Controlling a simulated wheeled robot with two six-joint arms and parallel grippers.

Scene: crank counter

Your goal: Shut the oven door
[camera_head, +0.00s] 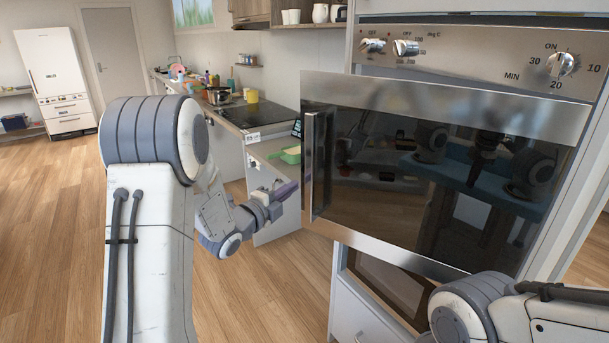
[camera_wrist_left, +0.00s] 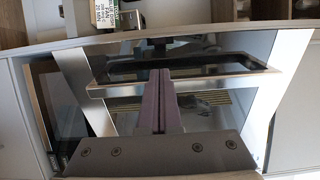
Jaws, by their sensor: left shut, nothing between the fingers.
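The oven door (camera_head: 450,175) is a dark glass panel with a steel band along its top and a vertical steel handle (camera_head: 318,165) at its left edge. Its left edge stands out past the control panel, so the door is partly open. My left gripper (camera_head: 286,191) has its purple fingers shut and empty, just left of the door's handle edge; I cannot tell whether they touch it. In the left wrist view the closed fingers (camera_wrist_left: 162,98) lie across a steel-framed glass panel (camera_wrist_left: 190,76). My right gripper is out of view; only that arm shows at the lower right.
The control panel (camera_head: 480,52) with knobs is above the door. A drawer front (camera_head: 362,318) and a dark glazed front (camera_head: 395,285) are below. A counter with a hob (camera_head: 263,112) is behind my left gripper. The wooden floor (camera_head: 255,290) at left is clear.

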